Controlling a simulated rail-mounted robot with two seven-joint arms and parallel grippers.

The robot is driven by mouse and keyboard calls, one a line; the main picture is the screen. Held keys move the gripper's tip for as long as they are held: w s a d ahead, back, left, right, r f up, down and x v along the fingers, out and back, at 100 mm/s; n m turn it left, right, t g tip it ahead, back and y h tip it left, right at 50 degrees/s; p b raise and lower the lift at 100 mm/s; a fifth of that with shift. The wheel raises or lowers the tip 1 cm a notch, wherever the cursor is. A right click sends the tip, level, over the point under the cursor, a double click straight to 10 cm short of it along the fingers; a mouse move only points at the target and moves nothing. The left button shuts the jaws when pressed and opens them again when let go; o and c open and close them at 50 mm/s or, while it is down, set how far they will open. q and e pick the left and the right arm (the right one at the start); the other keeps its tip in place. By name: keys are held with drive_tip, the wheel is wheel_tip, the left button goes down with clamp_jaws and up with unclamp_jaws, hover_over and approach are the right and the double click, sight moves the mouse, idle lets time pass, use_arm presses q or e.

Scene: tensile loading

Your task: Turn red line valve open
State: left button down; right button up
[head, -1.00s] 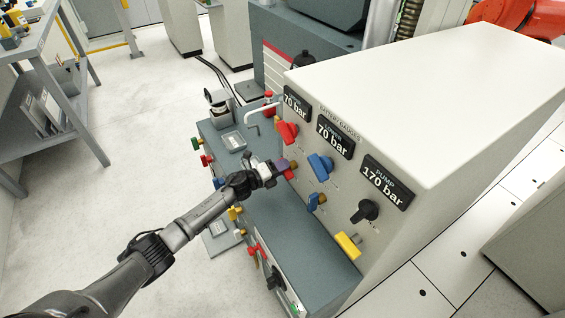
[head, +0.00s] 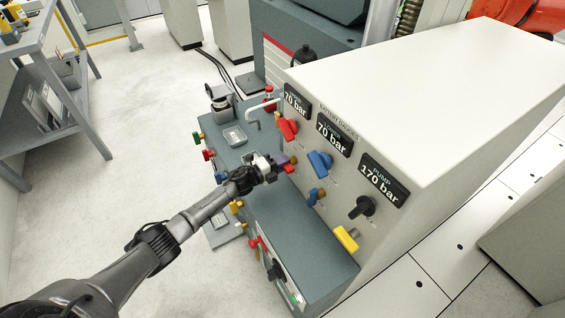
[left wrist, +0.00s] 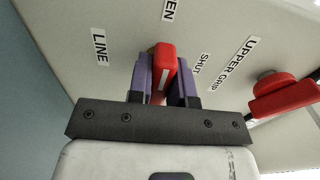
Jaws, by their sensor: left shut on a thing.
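The red line valve handle (left wrist: 163,62) stands on the pale panel face between the labels "LINE" (left wrist: 100,46), a partly cropped one ending "EN" (left wrist: 169,10) and "SHUT" (left wrist: 203,64). My left gripper (left wrist: 164,82) is shut on this handle, with one purple finger on each side of it. In the head view my left gripper (head: 281,166) is at the lower left of the gauge panel, and only a bit of red shows past the fingers. Which mark the handle points at I cannot tell. My right gripper is not in view.
To the right is the red upper grip handle (left wrist: 285,98); it also shows above in the head view (head: 287,128). Blue handles (head: 320,162), a black knob (head: 362,207) and a yellow handle (head: 346,238) sit further along. The grey bench (head: 290,225) lies below.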

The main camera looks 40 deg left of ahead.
use_arm(q)
drive_tip(key=c, duration=1)
unclamp_jaws()
drive_tip(key=shift+c, duration=0.2)
drive_tip(key=shift+s, duration=0.3)
drive_tip(key=p+v, duration=0.4)
drive_tip(key=v, duration=0.9)
drive_tip(key=shift+a, duration=0.1)
